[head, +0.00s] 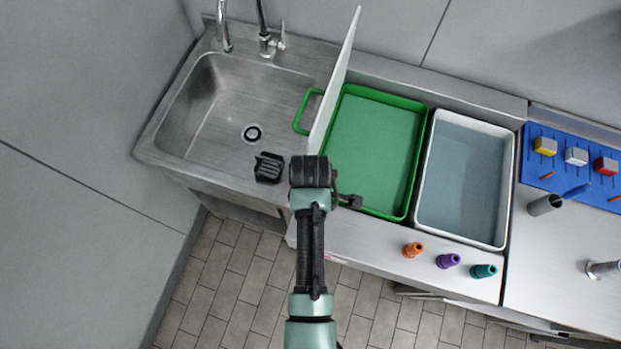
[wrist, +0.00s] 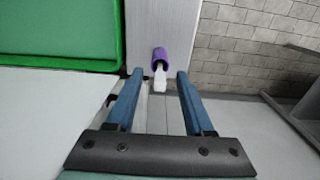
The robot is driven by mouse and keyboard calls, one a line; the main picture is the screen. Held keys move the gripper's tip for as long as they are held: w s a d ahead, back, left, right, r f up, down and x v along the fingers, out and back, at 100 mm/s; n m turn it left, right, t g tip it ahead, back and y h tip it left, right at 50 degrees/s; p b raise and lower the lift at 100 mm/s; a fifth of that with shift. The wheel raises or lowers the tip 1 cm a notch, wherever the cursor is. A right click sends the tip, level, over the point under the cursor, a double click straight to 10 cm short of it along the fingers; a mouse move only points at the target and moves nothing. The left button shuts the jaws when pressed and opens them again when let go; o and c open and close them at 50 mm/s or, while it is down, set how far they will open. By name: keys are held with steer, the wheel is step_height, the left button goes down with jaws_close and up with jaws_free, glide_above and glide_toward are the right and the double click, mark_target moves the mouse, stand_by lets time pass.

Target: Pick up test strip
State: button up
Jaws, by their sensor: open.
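In the wrist view, a small purple cone-like grip (wrist: 159,56) with a pale white strip (wrist: 160,79) coming out of its near end shows on the light ledge; I take this to be the test strip. My gripper (wrist: 158,73) is open, with its two blue fingers apart. The white strip shows between the fingertips, with a gap on both sides, and no finger touches it. How far below the fingers it lies is hard to tell. In the head view my arm covers this part, and I cannot make out the strip there.
A green tray (head: 368,152) and a grey-white bin (head: 463,183) fill the counter behind the ledge. A white upright panel (head: 336,80) stands beside the sink (head: 240,120). Orange (head: 413,250), purple (head: 448,261) and teal (head: 483,271) cones stand along the front ledge.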

steer(key=shift+f, duration=0.1)
jaws_close()
stand_by(0.4)
step_height(320, 180, up, 10)
steer(key=shift+r+b, duration=0.1)
steer(key=shift+b, duration=0.75)
